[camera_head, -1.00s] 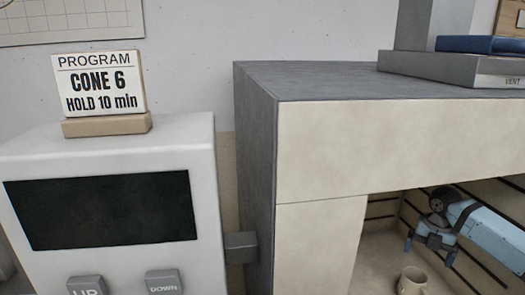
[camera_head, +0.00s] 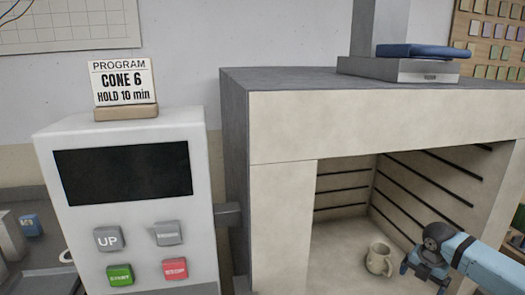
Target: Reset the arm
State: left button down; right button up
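My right arm comes in from the lower right. Its blue gripper (camera_head: 428,268) is in front of the kiln opening, to the right of a beige mug (camera_head: 379,259) and apart from it. The fingers point down and are small in view, so I cannot tell whether they are open or shut. The mug stands upright on the floor of the kiln (camera_head: 283,130), a beige box with a grey side and an open front. My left gripper is not in view.
A white control box (camera_head: 118,219) with a dark screen and UP, START and STOP buttons stands left of the kiln. A program sign (camera_head: 122,82) reading CONE 6 stands on it.

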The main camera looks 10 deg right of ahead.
jog(key=s+a+f+m+t, duration=0.2)
jog(key=s+f+m, duration=0.2)
jog(key=s+f, duration=0.25)
jog(key=s+a+f+m+t, duration=0.2)
jog(key=s+f+m+t, duration=0.15)
jog(key=s+f, duration=0.3)
jog(key=s+a+m+t+y, duration=0.25)
jog(key=s+a+m, duration=0.4)
jog(key=s, duration=0.65)
jog(key=a+f+m+t+y, duration=0.15)
jog(key=a+m, duration=0.65)
jog(key=a, duration=1.5)
pick_arm(q)
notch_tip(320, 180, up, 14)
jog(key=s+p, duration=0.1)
jog(key=p, duration=1.5)
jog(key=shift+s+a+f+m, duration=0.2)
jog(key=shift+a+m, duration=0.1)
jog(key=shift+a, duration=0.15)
pick_arm(e)
notch_tip(320, 180, up, 14)
jog(key=s+d, duration=0.1)
jog(key=shift+d+n, duration=0.15)
jog(key=shift+n, duration=0.15)
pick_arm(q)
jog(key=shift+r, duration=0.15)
pick_arm(e)
jog(key=shift+f, duration=0.1)
